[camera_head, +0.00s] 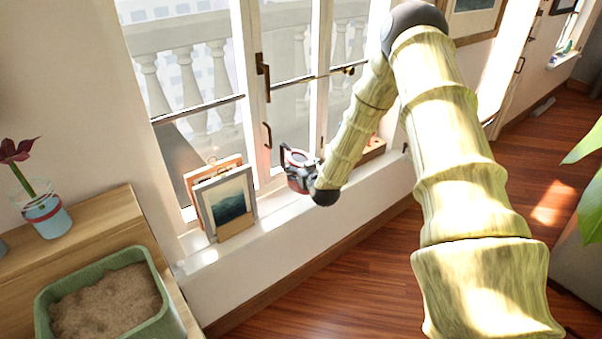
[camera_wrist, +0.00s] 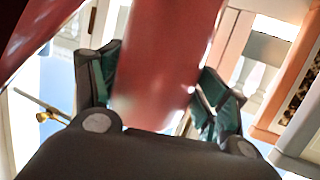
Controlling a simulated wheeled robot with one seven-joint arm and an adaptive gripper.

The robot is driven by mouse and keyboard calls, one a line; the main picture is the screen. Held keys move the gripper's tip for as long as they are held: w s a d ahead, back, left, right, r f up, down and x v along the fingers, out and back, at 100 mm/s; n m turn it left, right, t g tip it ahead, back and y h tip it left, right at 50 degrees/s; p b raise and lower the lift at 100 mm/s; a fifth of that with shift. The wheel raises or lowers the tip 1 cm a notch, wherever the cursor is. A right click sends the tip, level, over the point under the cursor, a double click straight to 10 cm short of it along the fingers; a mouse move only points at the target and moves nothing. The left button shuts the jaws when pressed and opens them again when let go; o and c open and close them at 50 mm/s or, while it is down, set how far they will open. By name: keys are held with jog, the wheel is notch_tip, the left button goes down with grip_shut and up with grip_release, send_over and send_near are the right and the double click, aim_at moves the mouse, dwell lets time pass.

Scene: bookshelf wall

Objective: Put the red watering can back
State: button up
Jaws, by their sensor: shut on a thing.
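The red watering can (camera_head: 298,172) is at the window sill in the head view, small and partly hidden by my gripper. Its dark handle shows at its left. My gripper (camera_head: 312,174) is at the can's right side, at the end of my outstretched arm. In the wrist view, the can's red body (camera_wrist: 165,65) fills the middle, close to the camera. My gripper's two fingers (camera_wrist: 158,92) stand on either side of it, shut on it. I cannot tell whether the can's base touches the sill.
Framed pictures (camera_head: 226,204) lean on the window sill (camera_head: 280,222) left of the can. A wooden box (camera_head: 372,150) is on the sill to the right. A green planter of soil (camera_head: 105,300) and a flower vase (camera_head: 46,214) stand at the left. The window handle (camera_head: 263,78) juts out above.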

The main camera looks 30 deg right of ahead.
jog(key=shift+w+d, duration=0.1)
jog(key=shift+w, duration=0.25)
jog(key=shift+f+p, duration=0.4)
jog(key=shift+f, duration=1.35)
jog(key=shift+f, duration=0.35)
jog(key=o, duration=1.6)
